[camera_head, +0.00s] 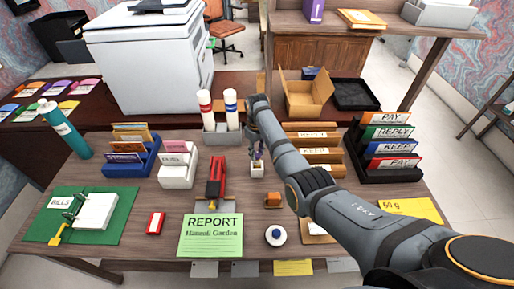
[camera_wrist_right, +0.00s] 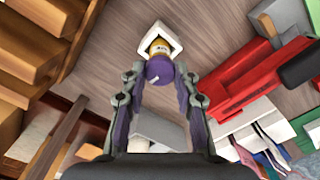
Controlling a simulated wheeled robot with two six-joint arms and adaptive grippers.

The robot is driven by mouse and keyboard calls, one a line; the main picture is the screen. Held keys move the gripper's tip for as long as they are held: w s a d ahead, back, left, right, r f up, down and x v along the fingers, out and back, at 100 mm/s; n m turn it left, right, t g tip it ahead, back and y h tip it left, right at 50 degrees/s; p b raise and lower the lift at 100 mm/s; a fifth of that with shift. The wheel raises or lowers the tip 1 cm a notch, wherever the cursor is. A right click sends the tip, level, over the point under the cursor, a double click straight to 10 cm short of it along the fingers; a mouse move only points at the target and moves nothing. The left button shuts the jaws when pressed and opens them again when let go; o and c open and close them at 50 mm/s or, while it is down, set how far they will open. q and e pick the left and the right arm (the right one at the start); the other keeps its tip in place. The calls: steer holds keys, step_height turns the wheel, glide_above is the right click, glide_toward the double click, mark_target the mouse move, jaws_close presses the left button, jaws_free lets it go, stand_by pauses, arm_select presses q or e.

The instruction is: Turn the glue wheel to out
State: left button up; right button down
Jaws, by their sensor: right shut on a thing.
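The glue stick stands in a small white square holder (camera_head: 257,172) near the middle of the desk. In the right wrist view I look along it: a round purple wheel (camera_wrist_right: 159,71) with a small white mark faces me, with a yellow band (camera_wrist_right: 159,47) beyond it and the white holder (camera_wrist_right: 178,35) around it. My right gripper (camera_wrist_right: 160,78) is shut on the purple wheel, one finger on each side. In the head view my right gripper (camera_head: 257,148) comes down over the holder and hides most of the glue stick. My left gripper is not in view.
A red stapler (camera_head: 215,178) stands close left of the holder. Wooden file slots (camera_head: 318,155) are close on the right. A grey box with rolled tubes (camera_head: 222,134) is behind. A green report sheet (camera_head: 210,237) and a round white item (camera_head: 276,236) lie in front.

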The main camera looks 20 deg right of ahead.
mark_target(257, 154)
stand_by(0.3)
steer(key=c, duration=1)
jaws_free()
step_height(257, 154, up, 12)
